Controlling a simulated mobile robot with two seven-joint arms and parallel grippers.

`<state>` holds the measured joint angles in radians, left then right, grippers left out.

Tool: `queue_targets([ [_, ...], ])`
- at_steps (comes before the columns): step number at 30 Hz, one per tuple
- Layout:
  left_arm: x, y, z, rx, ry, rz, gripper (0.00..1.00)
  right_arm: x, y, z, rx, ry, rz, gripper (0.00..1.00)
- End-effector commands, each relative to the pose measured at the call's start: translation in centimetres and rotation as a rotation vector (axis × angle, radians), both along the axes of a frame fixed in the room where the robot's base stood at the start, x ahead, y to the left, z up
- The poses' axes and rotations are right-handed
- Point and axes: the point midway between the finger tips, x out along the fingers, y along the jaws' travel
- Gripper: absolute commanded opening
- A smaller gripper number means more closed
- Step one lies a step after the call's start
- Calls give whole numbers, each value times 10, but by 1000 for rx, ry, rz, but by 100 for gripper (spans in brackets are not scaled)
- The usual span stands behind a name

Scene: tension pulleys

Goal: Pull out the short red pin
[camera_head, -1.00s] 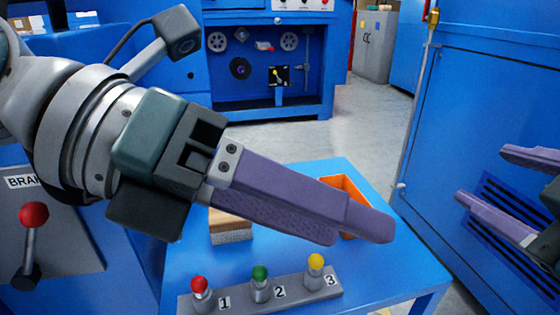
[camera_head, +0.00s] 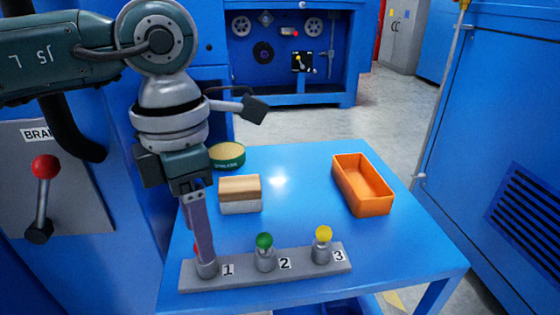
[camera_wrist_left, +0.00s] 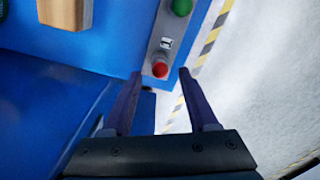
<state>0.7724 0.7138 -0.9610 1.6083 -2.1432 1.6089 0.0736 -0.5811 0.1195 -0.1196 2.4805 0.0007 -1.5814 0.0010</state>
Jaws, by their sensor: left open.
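The red pin (camera_wrist_left: 160,69) is the round red knob at the end of the grey strip (camera_wrist_left: 156,50) in the left wrist view. In the head view only a sliver of the red pin (camera_head: 195,248) shows beside the strip's label 1. My left gripper (camera_head: 205,258) points down there and its fingers hide most of the pin. In the left wrist view the fingers of the left gripper (camera_wrist_left: 161,75) are apart, and the red knob appears between their tips. I cannot tell how deep the knob sits between them. My right gripper is out of view.
A green pin (camera_head: 264,241) and a yellow pin (camera_head: 323,233) stand at labels 2 and 3. Behind them are a wood-topped block (camera_head: 240,188), a green round tin (camera_head: 228,158) and an orange bin (camera_head: 362,185). The blue table (camera_head: 300,190) is clear in the middle.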

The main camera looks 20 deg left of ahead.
Motion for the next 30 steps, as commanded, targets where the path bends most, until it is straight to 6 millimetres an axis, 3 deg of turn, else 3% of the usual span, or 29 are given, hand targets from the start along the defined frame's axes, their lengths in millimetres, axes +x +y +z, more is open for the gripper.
queue_targets([
  [1,0,-1,-11,-2,1,0,59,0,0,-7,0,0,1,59],
  [6,0,0,-26,-1,0,-1,59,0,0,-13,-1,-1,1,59],
  [16,0,-1,-28,-2,-1,-2,59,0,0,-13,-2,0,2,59],
  [30,0,-1,-28,-2,-1,-1,8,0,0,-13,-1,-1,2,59],
])
